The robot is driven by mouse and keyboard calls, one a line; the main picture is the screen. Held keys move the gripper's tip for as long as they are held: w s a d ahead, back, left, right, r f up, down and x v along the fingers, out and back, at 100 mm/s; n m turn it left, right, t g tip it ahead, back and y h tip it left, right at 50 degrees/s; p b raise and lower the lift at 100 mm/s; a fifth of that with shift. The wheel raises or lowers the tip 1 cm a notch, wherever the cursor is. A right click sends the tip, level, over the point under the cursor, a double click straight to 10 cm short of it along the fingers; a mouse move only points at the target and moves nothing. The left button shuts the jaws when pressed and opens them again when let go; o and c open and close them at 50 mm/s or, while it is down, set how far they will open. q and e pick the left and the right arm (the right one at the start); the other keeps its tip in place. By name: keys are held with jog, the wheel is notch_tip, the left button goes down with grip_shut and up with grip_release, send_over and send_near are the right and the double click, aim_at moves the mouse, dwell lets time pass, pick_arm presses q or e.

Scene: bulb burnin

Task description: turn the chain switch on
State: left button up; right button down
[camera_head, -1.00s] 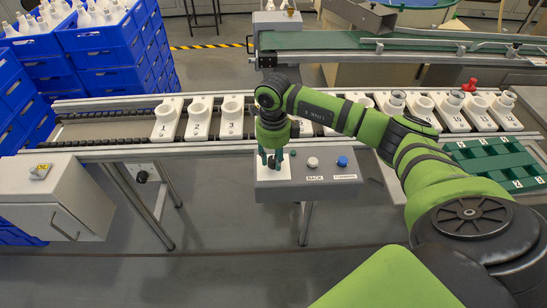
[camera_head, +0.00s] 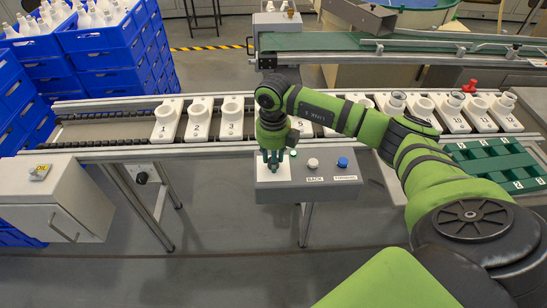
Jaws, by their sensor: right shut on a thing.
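The grey control box (camera_head: 325,184) stands in front of the conveyor. It has a white plate (camera_head: 283,173) at its left, a white button (camera_head: 313,162) labelled BACK and a blue button (camera_head: 342,162) whose label is too small to read surely. My right gripper (camera_head: 273,163) points down over the white plate and is shut on the chain switch there. The fingers hide the switch, so I cannot read its position. A small green round part (camera_head: 292,153) shows just right of the fingers. My left gripper is out of view.
The conveyor (camera_head: 90,132) behind the box carries several numbered white holders (camera_head: 198,121), some at right with glass pieces. A green tray (camera_head: 500,165) is at the right.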

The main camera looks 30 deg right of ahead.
dwell(0.3)
jog(key=c, duration=0.9)
grip_release()
notch_tip(320, 180, up, 12)
